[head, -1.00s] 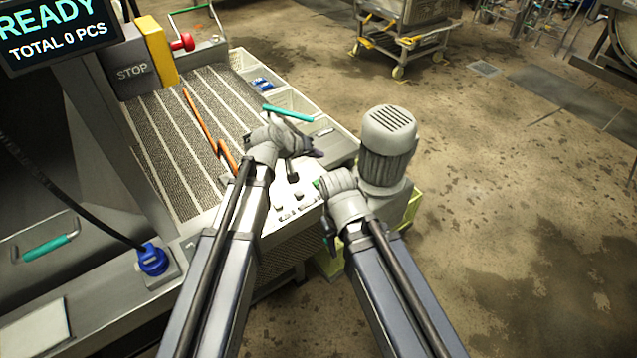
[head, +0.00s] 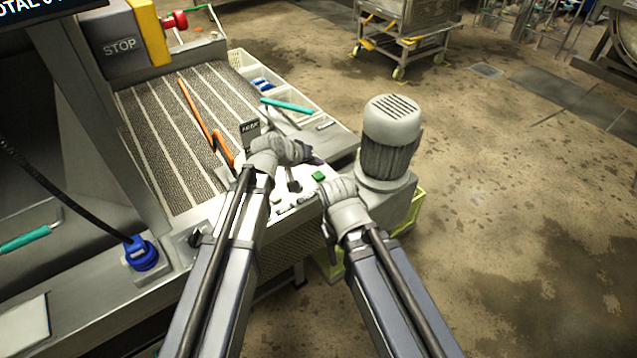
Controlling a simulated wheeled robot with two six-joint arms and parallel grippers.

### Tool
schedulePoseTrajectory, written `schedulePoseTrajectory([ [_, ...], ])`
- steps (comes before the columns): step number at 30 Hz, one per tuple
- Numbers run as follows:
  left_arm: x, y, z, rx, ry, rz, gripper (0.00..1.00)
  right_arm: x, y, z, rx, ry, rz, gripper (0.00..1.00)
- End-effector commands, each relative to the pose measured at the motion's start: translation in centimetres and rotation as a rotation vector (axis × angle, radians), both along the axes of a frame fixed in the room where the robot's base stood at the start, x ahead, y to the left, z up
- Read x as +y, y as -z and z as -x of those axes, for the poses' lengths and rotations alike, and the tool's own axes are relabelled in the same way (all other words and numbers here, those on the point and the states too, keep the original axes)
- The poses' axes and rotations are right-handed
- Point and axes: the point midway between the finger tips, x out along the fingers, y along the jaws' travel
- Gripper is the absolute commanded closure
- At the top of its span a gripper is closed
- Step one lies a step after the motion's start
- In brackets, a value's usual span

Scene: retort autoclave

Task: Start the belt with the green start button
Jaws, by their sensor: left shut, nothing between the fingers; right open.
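The green start button (head: 319,176) shows on the light control panel (head: 284,209) at the belt's near right corner. My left gripper (head: 306,153) is shut and empty above the back of the panel, up and left of the button, apart from it in the picture. My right gripper (head: 324,190) is open just below and right of the button; its fingers are partly hidden by its own wrist. The striped belt (head: 190,130) lies to the left. Other controls on the panel are partly covered by my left arm.
A grey motor (head: 391,135) stands right of the panel, close to my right gripper. A teal-handled tool (head: 287,105) lies by the white bins. An orange bar (head: 197,110) crosses the belt.

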Motion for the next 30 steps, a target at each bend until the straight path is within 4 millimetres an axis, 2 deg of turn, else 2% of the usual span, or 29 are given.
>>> schedulePoseTrajectory([
  [1,0.00,1.24,0.00,0.000,0.000,0.000,1.00,0.00,1.24,0.00,0.000,0.000,0.000,0.50],
  [6,0.00,2.05,-0.01,0.000,0.000,0.000,1.00,0.00,2.04,0.00,0.000,0.000,0.000,0.50],
  [30,0.00,1.94,0.01,0.000,0.000,0.000,1.00,-0.01,1.94,0.00,0.000,0.000,0.000,0.50],
])
